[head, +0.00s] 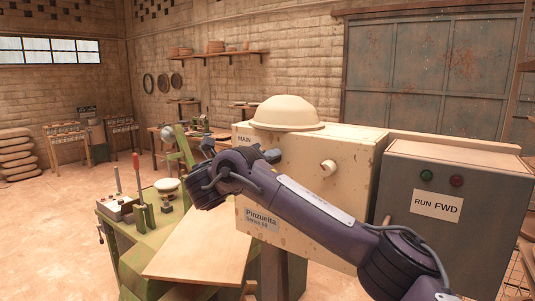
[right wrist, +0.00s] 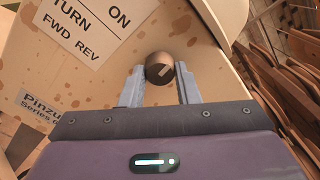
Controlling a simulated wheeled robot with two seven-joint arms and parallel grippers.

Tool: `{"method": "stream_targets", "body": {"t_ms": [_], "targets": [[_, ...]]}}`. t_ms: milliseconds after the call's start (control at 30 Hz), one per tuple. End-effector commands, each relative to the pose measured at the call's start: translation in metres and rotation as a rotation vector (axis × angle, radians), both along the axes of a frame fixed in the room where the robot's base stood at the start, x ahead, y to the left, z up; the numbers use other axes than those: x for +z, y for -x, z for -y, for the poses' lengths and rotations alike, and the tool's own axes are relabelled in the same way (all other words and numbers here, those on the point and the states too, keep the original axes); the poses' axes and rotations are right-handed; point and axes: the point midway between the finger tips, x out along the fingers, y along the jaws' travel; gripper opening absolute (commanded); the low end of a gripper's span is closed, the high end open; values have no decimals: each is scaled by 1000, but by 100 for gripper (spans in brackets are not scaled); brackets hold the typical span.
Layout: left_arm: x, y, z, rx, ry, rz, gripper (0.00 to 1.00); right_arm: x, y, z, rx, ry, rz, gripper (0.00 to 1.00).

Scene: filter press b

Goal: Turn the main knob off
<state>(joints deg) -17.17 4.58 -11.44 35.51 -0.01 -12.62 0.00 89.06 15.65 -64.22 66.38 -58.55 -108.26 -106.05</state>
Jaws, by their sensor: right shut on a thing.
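The cream cabinet (head: 348,205) has a "MAIN" label at its top left and a "Pinzuelta" label below. In the head view this knob is hidden behind my gripper. A separate pale knob (head: 328,167) sticks out of the cabinet further right, untouched. My left gripper is not in view.
A grey box (head: 455,240) with a green button, a red button and a "RUN FWD" label stands right of the cabinet. A green bench (head: 130,255) with levers and a wooden board (head: 200,250) lies left and below my arm. A pale dome (head: 287,112) tops the cabinet.

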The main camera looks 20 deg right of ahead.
Motion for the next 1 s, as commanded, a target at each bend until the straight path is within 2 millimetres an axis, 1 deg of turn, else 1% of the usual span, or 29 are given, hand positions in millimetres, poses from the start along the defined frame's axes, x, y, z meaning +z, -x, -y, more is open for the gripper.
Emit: {"method": "stream_targets", "body": {"t_ms": [33,100,400,700,1000], "targets": [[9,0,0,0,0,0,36,4,0,-1,1,28,-39,6],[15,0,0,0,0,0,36,4,0,-1,3,69,-91,6],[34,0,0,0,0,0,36,3,0,-1,2,234,-302,6],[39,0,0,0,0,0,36,2,0,0,1,351,-450,6],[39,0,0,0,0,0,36,1,0,0,1,403,-518,6]]}}
